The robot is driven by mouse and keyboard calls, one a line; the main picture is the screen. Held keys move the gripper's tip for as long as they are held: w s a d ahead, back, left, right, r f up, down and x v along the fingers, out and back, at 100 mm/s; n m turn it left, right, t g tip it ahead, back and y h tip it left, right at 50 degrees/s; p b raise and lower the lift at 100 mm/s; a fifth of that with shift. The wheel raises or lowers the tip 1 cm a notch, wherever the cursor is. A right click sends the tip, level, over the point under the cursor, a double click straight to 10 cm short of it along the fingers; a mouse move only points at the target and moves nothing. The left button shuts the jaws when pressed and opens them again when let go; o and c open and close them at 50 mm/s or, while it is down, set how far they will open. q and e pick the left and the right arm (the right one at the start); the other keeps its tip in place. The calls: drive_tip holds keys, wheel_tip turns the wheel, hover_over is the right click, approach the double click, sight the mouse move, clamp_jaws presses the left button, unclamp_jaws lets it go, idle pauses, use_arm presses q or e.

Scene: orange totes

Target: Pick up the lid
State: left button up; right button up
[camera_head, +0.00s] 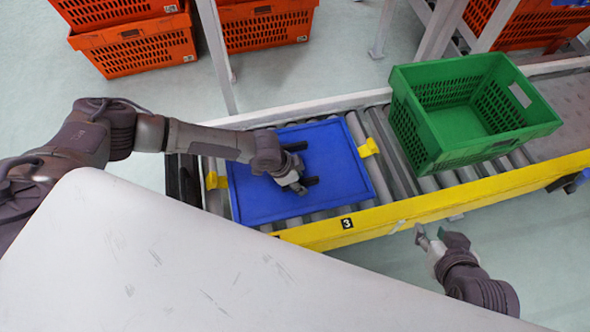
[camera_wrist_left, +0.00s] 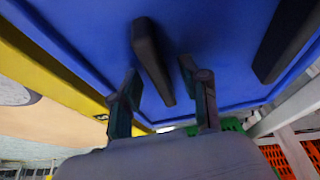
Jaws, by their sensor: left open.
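The lid is a flat blue panel (camera_head: 255,204) with two black handles, lying on the roller conveyor. One black handle (camera_head: 297,146) is at its far side; the other (camera_head: 310,181) is nearer, partly hidden by my left gripper (camera_head: 291,183). My left gripper is open over the lid. In the left wrist view the lid (camera_wrist_left: 90,22) fills the upper part. There one handle (camera_wrist_left: 152,60) shows between the spread fingers of my left gripper (camera_wrist_left: 163,105), with no clear contact. My right gripper (camera_head: 440,242) is open and empty, off the conveyor's near edge.
A green crate (camera_head: 450,149) stands on the conveyor right of the lid. A yellow rail (camera_head: 400,211) runs along the near side, with yellow clips (camera_head: 369,148) beside the lid. Orange totes (camera_head: 140,50) stand behind. Bare rollers lie between lid and crate.

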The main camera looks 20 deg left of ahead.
use_arm(q)
drive_tip(key=shift+d+f, duration=0.1)
drive_tip(key=shift+f, duration=0.1)
clamp_jaws()
drive_tip(key=shift+w+r, duration=0.1)
drive_tip(key=shift+r, duration=0.05)
idle(0.4)
